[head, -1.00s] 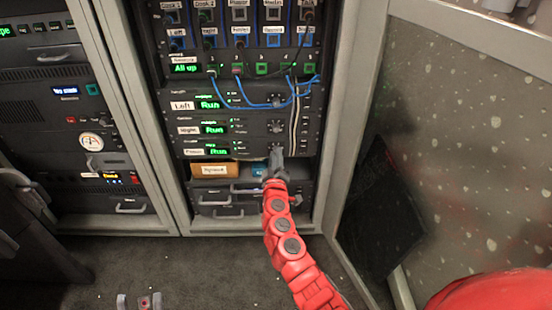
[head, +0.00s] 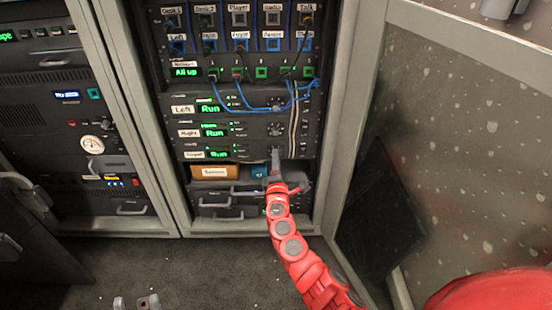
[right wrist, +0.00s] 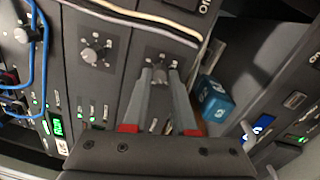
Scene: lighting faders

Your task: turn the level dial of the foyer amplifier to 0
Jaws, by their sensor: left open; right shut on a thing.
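The foyer amplifier (head: 208,154) is the lowest of the stacked amplifiers in the middle rack, with a green "Run" display. Its level dial is hidden behind my right gripper (head: 275,152) in the head view. In the right wrist view the dial (right wrist: 159,68) is a small grey knob between the fingertips of my right gripper (right wrist: 161,73), which is shut on it. The dial's setting cannot be read. My left gripper (head: 135,302) is open at the bottom edge of the head view, low over the floor and away from the rack.
Above are the dials of the right amplifier (head: 275,129) and left amplifier (head: 276,103), with blue cables (head: 245,105) hanging nearby. Below are a cardboard box (head: 215,172) and a blue box (head: 259,172). An open rack door (head: 450,150) stands at the right.

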